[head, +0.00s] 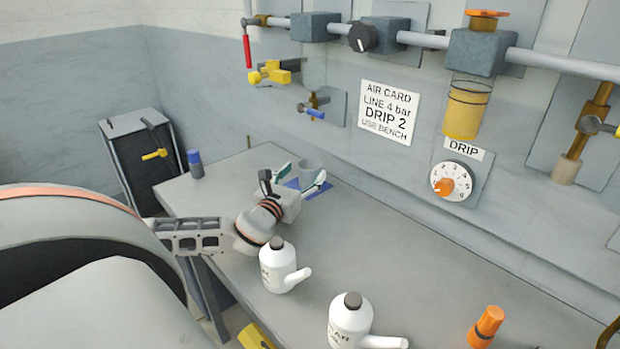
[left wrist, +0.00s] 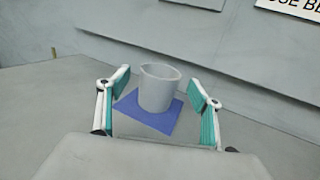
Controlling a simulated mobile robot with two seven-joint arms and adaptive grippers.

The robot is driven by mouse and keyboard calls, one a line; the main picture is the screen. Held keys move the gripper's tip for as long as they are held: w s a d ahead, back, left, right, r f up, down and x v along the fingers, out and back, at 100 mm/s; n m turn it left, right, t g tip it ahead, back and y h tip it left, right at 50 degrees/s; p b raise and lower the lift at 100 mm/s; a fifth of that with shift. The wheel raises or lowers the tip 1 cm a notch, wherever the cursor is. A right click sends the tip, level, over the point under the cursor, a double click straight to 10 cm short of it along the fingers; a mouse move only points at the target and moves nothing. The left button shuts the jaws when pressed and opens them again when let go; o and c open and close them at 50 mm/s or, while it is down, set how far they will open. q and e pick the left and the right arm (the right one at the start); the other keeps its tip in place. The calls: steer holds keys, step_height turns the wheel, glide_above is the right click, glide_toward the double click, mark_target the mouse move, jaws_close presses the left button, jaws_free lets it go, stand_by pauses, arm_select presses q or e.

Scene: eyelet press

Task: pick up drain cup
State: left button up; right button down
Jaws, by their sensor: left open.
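The drain cup (head: 309,169) is a small grey cup standing upright on a blue mat (head: 322,192) near the back of the bench. In the left wrist view the cup (left wrist: 158,88) stands on the blue mat (left wrist: 148,115), between the two fingers but beyond or near their tips. My left gripper (head: 301,180) is open, with one teal-padded finger on each side of the cup. In the left wrist view the open gripper (left wrist: 160,100) shows gaps between both fingers and the cup. My right gripper is not seen.
Two white bottles (head: 278,268) (head: 350,322) stand on the bench in front. An orange-capped item (head: 486,326) is at right. A blue-topped container (head: 195,164) stands at the left back corner. The wall behind carries pipes and a drip dial (head: 452,182).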

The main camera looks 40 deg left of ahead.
arm_select(q)
steer(key=shift+x, duration=1.5)
steer(key=shift+f, duration=0.15)
steer(key=c, duration=1.1)
